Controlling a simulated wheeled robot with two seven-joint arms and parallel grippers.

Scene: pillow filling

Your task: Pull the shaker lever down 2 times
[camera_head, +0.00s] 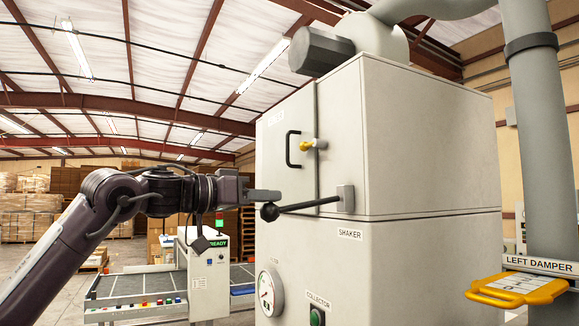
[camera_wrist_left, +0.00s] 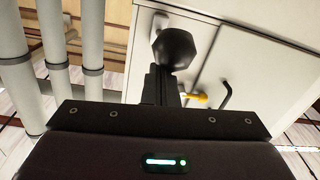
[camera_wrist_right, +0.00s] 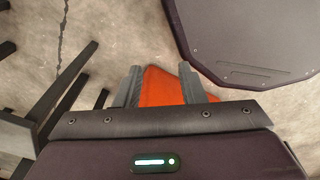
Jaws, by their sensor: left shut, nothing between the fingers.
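The shaker lever (camera_head: 310,205) is a dark rod with a black knob at its left end. It comes out of a grey mount on the cabinet front, above the SHAKER label (camera_head: 349,234), and slopes slightly down toward the knob. My left gripper (camera_head: 268,195) is shut and empty, with its fingertips just above the knob. In the left wrist view the black knob (camera_wrist_left: 174,48) shows right past the shut fingers; I cannot tell whether they touch. My right gripper (camera_wrist_right: 162,84) shows only in the right wrist view, its fingers apart.
The cabinet (camera_head: 420,150) has a door handle (camera_head: 289,150) and yellow latch (camera_head: 308,144) above the lever. A gauge (camera_head: 267,292) is below. A yellow damper handle (camera_head: 517,290) is at right. In the right wrist view an orange-red shape (camera_wrist_right: 168,88) shows beyond the fingers.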

